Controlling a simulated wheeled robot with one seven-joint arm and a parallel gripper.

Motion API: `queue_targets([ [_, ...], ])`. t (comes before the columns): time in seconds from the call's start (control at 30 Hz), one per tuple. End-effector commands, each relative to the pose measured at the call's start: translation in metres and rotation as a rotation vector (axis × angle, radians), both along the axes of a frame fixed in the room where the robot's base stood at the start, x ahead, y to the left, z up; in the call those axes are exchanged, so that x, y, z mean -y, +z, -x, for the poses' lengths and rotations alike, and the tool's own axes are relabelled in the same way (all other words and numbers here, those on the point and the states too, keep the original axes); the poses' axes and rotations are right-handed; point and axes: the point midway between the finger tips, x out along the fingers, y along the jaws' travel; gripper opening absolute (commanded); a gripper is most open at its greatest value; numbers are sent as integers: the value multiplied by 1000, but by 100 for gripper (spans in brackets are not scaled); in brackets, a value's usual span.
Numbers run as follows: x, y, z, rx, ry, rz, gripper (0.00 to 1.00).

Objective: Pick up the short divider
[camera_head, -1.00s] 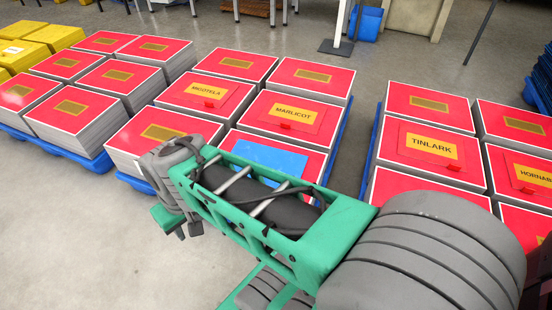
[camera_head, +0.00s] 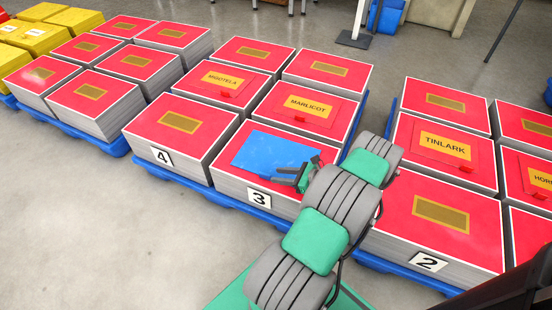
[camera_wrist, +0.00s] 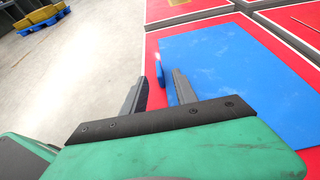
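A blue sheet (camera_head: 276,151), the only divider-like piece without a visible name plate, lies flat on the red top of the stack marked 3. In the wrist view the blue sheet (camera_wrist: 235,75) has a small upright blue tab (camera_wrist: 159,73) at its left edge. My gripper (camera_head: 285,176) is at the sheet's near right part in the head view. In the wrist view my gripper (camera_wrist: 160,84) is open, its two dark fingers on either side of the tab's line. Contact with the tab cannot be told. My arm hides part of the stack.
Red sheets with name plates lie on other stacks: MIGOTELA (camera_head: 224,80), MARLICOT (camera_head: 308,106) and TINLARK (camera_head: 446,143). Red-topped stacks stand close around on blue pallets (camera_head: 230,201). Yellow boxes (camera_head: 36,39) are at the far left. Grey floor (camera_head: 80,220) is clear at the near left.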

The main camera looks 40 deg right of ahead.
Motion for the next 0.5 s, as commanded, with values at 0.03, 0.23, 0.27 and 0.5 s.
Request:
queue_targets([
  [0.03,-4,-5,-7,-1,6,0,35],
  [0.23,-15,-18,-34,-3,8,2,35],
  [0.27,-17,-20,-39,-3,8,3,35],
  [0.5,-25,-26,-60,-4,4,4,35],
])
